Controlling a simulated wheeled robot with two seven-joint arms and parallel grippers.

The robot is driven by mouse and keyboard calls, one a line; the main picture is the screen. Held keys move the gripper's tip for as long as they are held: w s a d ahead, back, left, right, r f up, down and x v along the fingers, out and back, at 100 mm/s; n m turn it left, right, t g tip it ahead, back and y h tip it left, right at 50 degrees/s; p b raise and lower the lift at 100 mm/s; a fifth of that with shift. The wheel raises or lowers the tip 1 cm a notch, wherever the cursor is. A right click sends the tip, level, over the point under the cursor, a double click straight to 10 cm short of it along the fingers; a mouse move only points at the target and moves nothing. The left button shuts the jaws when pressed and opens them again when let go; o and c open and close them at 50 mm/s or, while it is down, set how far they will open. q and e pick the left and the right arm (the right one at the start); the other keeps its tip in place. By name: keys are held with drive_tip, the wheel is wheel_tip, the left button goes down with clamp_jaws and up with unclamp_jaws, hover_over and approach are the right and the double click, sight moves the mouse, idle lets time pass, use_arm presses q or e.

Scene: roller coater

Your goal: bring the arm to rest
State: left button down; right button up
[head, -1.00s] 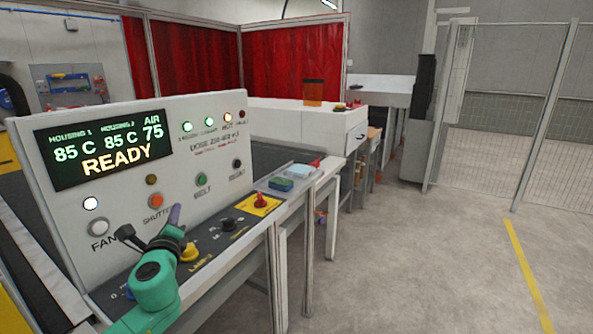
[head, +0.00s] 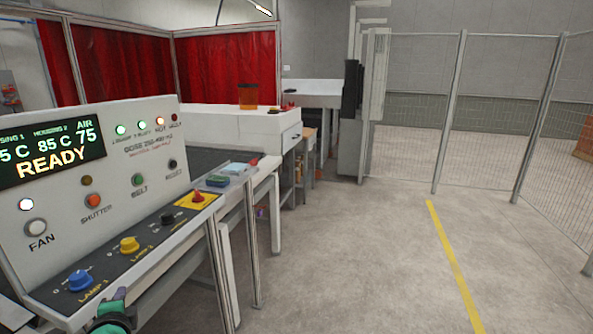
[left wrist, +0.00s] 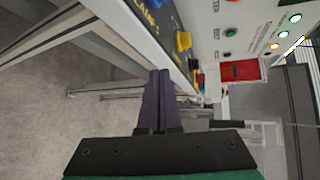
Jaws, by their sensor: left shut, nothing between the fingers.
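My left gripper (head: 120,294) shows only in part at the bottom left edge of the head view, low in front of the control panel (head: 110,112). In the left wrist view its two dark purple fingers (left wrist: 158,84) lie together, shut and empty. They are apart from the panel's front edge, over open floor. Most of the left arm is below the head view. My right gripper is in neither view.
The panel reads READY and carries a blue knob (head: 80,280), a yellow knob (head: 129,244) and a red switch (head: 197,197). A white bench top (head: 262,121) and red curtains (head: 226,72) stand behind. Grey floor (head: 350,260) to the right is clear up to the mesh fence (head: 415,90).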

use_arm(q)
drive_tip(key=s+d+f+n+g+h, duration=0.5)
drive_tip(key=s+d+f, duration=0.3)
drive_tip(key=s, duration=0.3)
drive_tip(key=s+d+f+n+g+h, duration=0.35)
drive_tip(key=s+d+f+n, duration=0.35)
drive_tip(key=s+d+f, duration=0.3)
drive_tip(key=s+a+f+g, duration=0.1)
drive_tip(key=s+f, duration=0.1)
drive_tip(key=f, duration=0.9)
drive_tip(key=s+a+f+g, duration=0.1)
drive_tip(key=f, duration=0.9)
drive_tip(key=s+a+f+y, duration=0.1)
drive_tip(key=s+a+f, duration=0.1)
drive_tip(key=s+f, duration=1.3)
drive_tip(key=shift+s+a+g, duration=0.35)
drive_tip(key=shift+s+g, duration=0.1)
drive_tip(key=shift+s, duration=0.5)
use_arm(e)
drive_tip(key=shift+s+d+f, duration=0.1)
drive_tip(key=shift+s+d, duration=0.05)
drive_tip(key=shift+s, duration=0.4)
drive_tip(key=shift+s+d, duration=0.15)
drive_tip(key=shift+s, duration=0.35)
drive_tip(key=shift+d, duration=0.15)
use_arm(q)
drive_tip(key=shift+s, duration=0.1)
